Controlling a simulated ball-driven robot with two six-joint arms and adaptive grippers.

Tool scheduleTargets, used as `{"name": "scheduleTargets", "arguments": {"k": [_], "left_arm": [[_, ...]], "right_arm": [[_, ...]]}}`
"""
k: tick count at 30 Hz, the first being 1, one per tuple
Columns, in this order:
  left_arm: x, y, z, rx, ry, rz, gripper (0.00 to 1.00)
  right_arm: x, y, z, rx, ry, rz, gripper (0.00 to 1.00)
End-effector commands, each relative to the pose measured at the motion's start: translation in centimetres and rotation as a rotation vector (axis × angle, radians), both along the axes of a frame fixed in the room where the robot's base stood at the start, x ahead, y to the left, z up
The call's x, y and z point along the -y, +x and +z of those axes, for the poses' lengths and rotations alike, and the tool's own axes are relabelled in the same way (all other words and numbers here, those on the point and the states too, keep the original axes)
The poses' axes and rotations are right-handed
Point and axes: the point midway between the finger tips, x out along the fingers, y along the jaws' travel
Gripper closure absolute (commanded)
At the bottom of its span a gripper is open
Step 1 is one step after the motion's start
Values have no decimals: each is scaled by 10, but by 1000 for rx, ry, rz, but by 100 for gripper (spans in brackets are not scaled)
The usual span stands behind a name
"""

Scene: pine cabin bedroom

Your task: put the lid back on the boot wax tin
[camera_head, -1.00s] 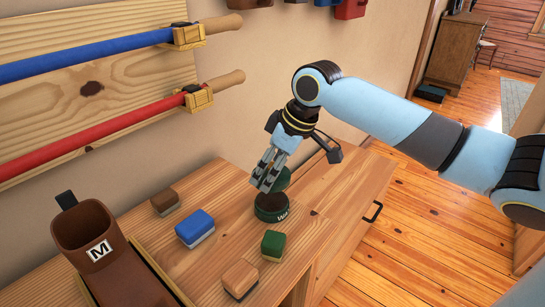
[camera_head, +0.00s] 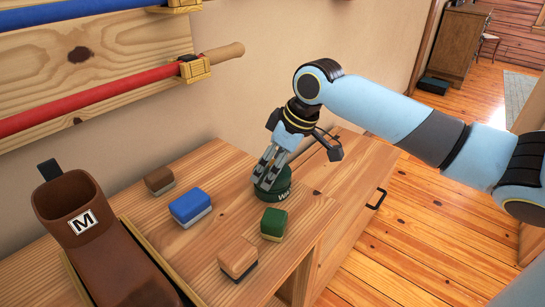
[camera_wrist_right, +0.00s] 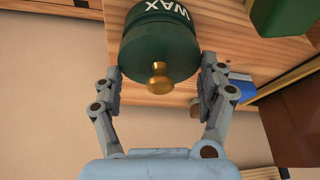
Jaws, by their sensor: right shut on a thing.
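The dark green boot wax tin (camera_head: 283,196) stands upright on the wooden bench top, its white lettering facing front right. It also shows in the wrist view (camera_wrist_right: 163,12). The green lid (camera_wrist_right: 140,62) with its brass knob (camera_wrist_right: 159,80) is between the fingers of my right gripper (camera_head: 266,179), which is shut on it from both sides. In the wrist view the gripper (camera_wrist_right: 161,76) has a finger at each edge of the lid. The lid is over the tin and seems to meet it; I cannot tell whether it sits fully down. My left gripper is not in view.
Brushes stand left and in front of the tin: a brown one (camera_head: 159,180), a blue one (camera_head: 190,206), a green one (camera_head: 273,223) and a tan one (camera_head: 238,257). A brown boot marked M (camera_head: 92,235) stands front left. Sticks (camera_head: 110,108) hang on the wall.

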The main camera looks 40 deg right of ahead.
Motion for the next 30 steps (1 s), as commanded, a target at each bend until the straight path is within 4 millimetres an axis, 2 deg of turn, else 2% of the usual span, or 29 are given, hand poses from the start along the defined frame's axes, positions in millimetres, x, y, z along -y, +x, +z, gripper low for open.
{"name": "scheduleTargets", "arguments": {"k": [30], "left_arm": [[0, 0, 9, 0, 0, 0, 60]], "right_arm": [[0, 0, 0, 0, 0, -1, 55]]}}
